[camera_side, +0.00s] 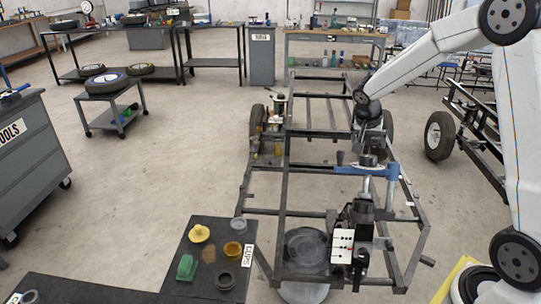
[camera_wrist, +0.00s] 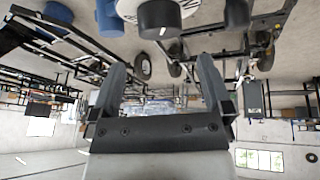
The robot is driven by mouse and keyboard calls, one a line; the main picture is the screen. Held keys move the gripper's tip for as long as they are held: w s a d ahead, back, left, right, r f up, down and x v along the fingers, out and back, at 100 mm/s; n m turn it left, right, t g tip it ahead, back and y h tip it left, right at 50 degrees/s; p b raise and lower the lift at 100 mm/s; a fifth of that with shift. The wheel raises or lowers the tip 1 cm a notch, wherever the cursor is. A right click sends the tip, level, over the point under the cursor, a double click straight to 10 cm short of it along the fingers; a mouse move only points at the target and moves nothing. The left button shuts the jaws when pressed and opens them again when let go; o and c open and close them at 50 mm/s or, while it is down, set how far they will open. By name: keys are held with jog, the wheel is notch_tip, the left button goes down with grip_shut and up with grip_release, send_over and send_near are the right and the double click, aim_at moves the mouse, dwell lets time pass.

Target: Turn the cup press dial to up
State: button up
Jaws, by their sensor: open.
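The cup press, with a blue crossbeam (camera_side: 365,170) and a dark body, stands at the front right of the black frame in the side view. A white panel (camera_side: 342,246) with small dark and red marks is on its front. The dial's setting is too small to read there. In the wrist view, a dark round knob (camera_wrist: 160,17) with a white mark shows at the top, beyond the fingers; I cannot tell if it is the press dial. My gripper (camera_wrist: 161,70) is open and empty, its two fingers apart. In the side view my wrist is above and behind the blue crossbeam.
A black cups table (camera_side: 205,285) with yellow, green and dark parts stands left of the press. The black frame (camera_side: 285,190) surrounds the press, with bars on several sides. A grey tools cabinet (camera_side: 35,150) is at far left.

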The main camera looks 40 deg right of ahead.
aim_at(369, 156)
jog(key=shift+f, duration=0.15)
jog(key=shift+x, duration=3.75)
jog(key=c, duration=1.1)
